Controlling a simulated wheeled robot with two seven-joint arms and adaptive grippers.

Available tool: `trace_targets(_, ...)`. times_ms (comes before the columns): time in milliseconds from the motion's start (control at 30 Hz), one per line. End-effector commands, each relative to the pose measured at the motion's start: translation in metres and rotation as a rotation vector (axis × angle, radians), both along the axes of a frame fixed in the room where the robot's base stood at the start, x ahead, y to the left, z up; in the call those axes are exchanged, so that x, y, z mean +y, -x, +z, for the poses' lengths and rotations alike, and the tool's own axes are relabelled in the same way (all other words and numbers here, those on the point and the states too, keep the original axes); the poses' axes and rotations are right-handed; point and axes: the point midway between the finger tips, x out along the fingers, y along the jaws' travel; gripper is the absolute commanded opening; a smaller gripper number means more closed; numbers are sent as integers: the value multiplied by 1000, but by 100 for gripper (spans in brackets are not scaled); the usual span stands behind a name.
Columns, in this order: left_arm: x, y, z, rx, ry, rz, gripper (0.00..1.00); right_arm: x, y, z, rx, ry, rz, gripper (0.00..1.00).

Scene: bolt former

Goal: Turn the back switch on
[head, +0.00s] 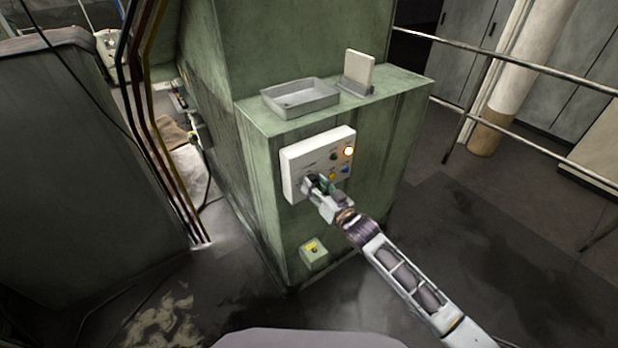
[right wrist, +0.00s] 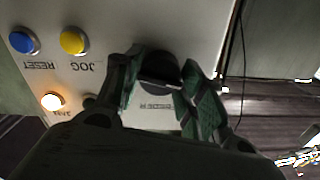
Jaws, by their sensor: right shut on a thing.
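The white control panel (head: 296,163) is fixed to the front of the green machine. My right gripper (head: 318,186) is at the panel's lower left part. In the right wrist view, the fingers of this gripper (right wrist: 160,82) are closed around a black rotary switch knob (right wrist: 157,62), one on each side. The head view hides the knob behind the gripper. My left gripper is out of view.
The panel also has a lit lamp (head: 348,151), a blue button (right wrist: 25,41) and a yellow button (right wrist: 73,40). A grey tray (head: 322,103) sits on the machine ledge. Railings stand at right.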

Motion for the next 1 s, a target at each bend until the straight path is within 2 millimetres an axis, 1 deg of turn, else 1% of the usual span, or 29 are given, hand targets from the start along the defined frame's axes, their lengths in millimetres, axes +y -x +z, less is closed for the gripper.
trace_targets(33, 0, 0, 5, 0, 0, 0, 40, 0, 0, 2, 27, -35, -1, 2)
trace_targets(233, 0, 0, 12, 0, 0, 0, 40, 0, 0, 1, 120, -163, -1, 2)
trace_targets(367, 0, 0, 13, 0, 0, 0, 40, 0, 0, 1, 142, -195, -1, 2)
trace_targets(733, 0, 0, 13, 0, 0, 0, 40, 0, 0, 1, 156, -214, 0, 2)
trace_targets(1000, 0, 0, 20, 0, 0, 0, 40, 0, 0, 1, 276, -380, -1, 2)
